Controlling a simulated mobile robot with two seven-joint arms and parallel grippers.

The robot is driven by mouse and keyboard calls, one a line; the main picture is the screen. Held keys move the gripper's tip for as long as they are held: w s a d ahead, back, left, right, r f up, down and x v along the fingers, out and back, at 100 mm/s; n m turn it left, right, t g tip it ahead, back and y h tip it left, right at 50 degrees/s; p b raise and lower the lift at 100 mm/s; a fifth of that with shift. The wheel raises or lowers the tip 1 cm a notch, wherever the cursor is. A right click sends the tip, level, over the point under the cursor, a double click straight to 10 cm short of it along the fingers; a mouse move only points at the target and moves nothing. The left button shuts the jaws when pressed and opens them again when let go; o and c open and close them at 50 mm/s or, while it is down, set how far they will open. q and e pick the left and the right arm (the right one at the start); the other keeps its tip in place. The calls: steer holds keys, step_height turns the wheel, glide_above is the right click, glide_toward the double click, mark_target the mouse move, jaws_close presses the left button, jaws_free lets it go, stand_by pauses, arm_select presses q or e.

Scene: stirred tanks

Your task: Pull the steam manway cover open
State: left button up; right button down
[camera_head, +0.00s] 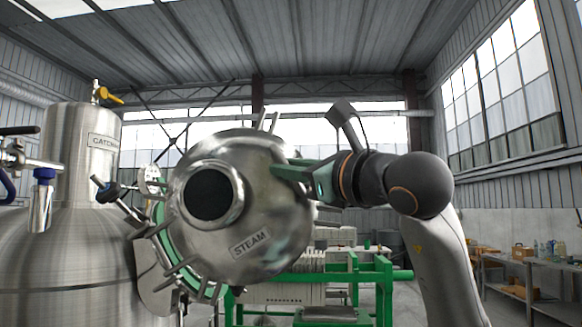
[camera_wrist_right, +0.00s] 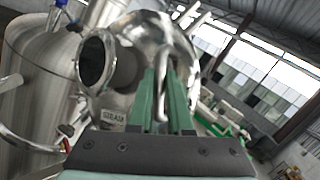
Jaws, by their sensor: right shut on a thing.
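The steam manway cover (camera_head: 275,205) is a shiny domed steel lid with a STEAM label and a dark round port. It fills the middle of the head view, beside the large steel tank (camera_head: 65,260), with a green ring and several bolts along its left edge. It also shows in the right wrist view (camera_wrist_right: 125,60). My right gripper (camera_head: 285,172) reaches in from the right and is shut at the cover's right side. In the wrist view its green fingers (camera_wrist_right: 164,95) close around a silver bar handle (camera_wrist_right: 161,85). My left gripper is not in view.
A smaller tank labelled CATCH (camera_head: 80,155) with a yellow-handled valve stands at the left. A green frame (camera_head: 350,275) stands behind and below the cover. A workbench (camera_head: 530,285) with bottles and boxes runs along the right wall.

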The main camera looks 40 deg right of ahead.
steer(key=c, duration=1)
jaws_free()
steer(key=shift+w+a+f, duration=0.2)
steer(key=shift+w, duration=0.15)
steer(key=shift+o, duration=0.8)
steer(key=shift+s+d+r, duration=0.1)
steer(key=b+v, duration=0.2)
steer(key=v, duration=1)
steer(key=shift+s, duration=0.3)
steer(key=shift+w, duration=0.1)
